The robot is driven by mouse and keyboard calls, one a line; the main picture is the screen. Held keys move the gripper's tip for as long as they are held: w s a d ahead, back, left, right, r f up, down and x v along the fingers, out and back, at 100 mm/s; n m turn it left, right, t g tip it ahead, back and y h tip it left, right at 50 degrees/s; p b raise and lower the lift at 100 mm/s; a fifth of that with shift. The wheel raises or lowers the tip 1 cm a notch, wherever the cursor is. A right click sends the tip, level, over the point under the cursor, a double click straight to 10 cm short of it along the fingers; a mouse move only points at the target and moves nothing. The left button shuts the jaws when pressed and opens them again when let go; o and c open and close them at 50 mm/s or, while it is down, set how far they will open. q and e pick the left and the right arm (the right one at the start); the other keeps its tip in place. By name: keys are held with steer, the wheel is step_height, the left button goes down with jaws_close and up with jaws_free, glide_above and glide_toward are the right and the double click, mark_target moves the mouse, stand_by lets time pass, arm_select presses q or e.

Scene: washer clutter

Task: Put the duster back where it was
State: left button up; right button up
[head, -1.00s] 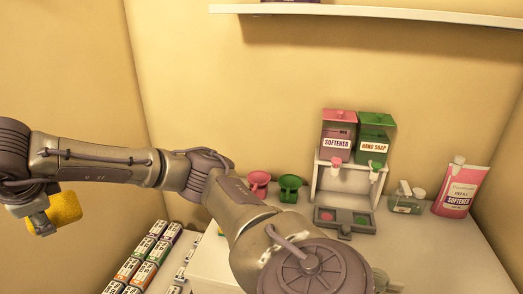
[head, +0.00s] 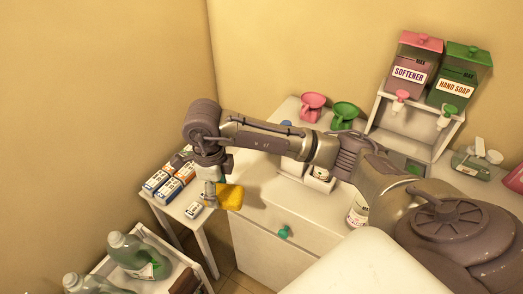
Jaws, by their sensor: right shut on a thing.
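The duster (head: 229,197) shows as a yellow block-like head at the end of my right arm. My right gripper (head: 209,187) is shut on it, and the fingers are partly hidden by the wrist. The duster hangs in front of the white cabinet's left side, by the low side table; the exact gap to either cannot be told. My left gripper is not in view.
Several small boxes (head: 165,187) stand on the low white side table (head: 189,212). Below left, a rack (head: 182,252) holds green-grey bottles (head: 133,253). The white cabinet (head: 262,222) has a green knob (head: 284,232). Pink (head: 313,105) and green (head: 345,114) cups and dispensers (head: 416,75) stand on top.

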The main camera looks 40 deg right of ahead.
steer(key=w+d+p, duration=0.1)
steer(key=w+d, duration=0.1)
steer(key=d, duration=0.2)
steer(key=w+d+p, duration=0.1)
steer(key=d, duration=0.4)
steer(key=w+d+p, duration=0.1)
steer(key=w+d, duration=0.1)
steer(key=d, duration=0.2)
steer(key=shift+w+d+r+p, duration=0.1)
steer(key=shift+w+d+p, duration=0.1)
steer(key=shift+w+p, duration=0.1)
steer(key=shift+w+d, duration=0.2)
steer(key=shift+d, duration=0.3)
step_height(320, 180, down, 3)
steer(key=shift+f+p, duration=0.15)
steer(key=shift+p, duration=0.8)
steer(key=shift+f, duration=0.15)
steer(key=shift+f, duration=0.1)
steer(key=o, duration=1)
